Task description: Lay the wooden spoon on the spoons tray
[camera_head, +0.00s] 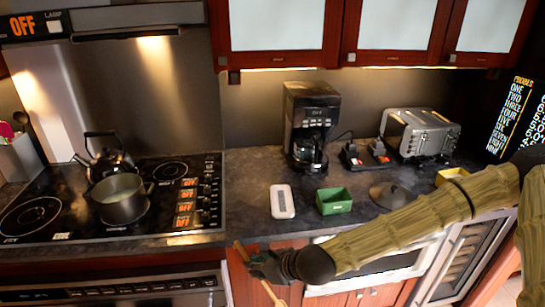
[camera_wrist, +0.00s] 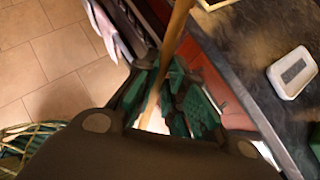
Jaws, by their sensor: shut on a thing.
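My gripper (camera_head: 262,266) is shut on the wooden spoon (camera_head: 240,252), in front of the counter's front edge and below its top. The spoon is a thin tan stick slanting through the fingers; its lower part runs down out of the picture. In the wrist view the spoon (camera_wrist: 177,30) passes between the green-padded fingers (camera_wrist: 165,95). A small white tray-like piece with a grey middle (camera_head: 283,202) lies on the counter beyond my gripper, and shows in the wrist view (camera_wrist: 292,73) at right. I cannot tell for sure that it is the spoons tray. The spoon is apart from it.
A green box (camera_head: 334,201) and a round dark lid (camera_head: 391,195) are right of the white piece. The cooktop with a pot (camera_head: 122,199) and kettle (camera_head: 106,157) is at left. A coffee maker (camera_head: 309,125) and toaster (camera_head: 420,132) stand behind. Cabinet fronts lie below the counter edge.

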